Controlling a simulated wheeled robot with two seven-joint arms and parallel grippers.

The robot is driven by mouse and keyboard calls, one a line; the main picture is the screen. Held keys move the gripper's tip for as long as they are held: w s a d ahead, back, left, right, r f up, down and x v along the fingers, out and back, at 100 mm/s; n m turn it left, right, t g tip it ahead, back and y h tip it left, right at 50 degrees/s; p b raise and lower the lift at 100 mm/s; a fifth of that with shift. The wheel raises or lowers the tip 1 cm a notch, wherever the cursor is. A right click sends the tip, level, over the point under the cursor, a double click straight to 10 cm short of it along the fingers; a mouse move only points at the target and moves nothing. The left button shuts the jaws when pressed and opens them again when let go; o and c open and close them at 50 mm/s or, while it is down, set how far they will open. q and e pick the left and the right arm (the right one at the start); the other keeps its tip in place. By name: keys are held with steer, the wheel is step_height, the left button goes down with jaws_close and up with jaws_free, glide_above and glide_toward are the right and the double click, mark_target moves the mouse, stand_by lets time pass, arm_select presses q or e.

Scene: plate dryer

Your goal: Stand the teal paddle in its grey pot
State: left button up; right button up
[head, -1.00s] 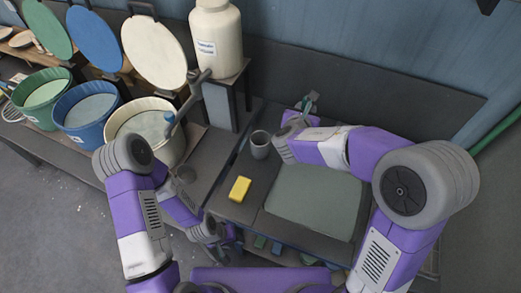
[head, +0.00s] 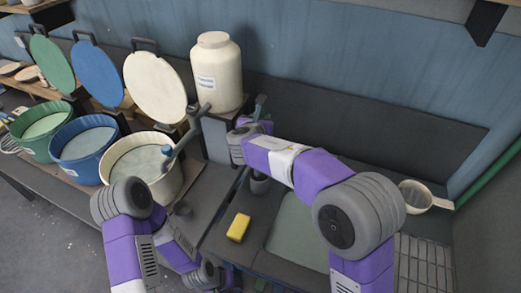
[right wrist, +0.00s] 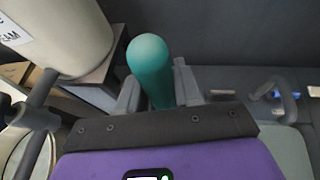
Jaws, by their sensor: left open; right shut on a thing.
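The teal paddle is held upright in my right gripper (head: 259,112). Its rounded teal handle (right wrist: 150,66) stands between the two grey fingers in the right wrist view, and only a sliver shows in the head view. The paddle's lower part is hidden by my gripper and wrist. My right gripper is beyond the pot, near the white jug's stand. My left gripper (head: 210,273) is open, low at the bottom of the head view, away from the pot.
A yellow sponge (head: 238,227) lies on the bench near the grey-green mat (head: 297,236). A large white jug (head: 217,72) stands on a raised stand at the back. Green, blue and cream buckets (head: 140,165) with raised lids line the left. A sieve (head: 418,197) is at right.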

step_height(320, 180, down, 9)
steer(key=shift+f+b, duration=0.1)
steer(key=shift+b, duration=0.95)
steer(key=o, duration=1)
steer(key=shift+o, duration=0.2)
steer(key=v, duration=1.2)
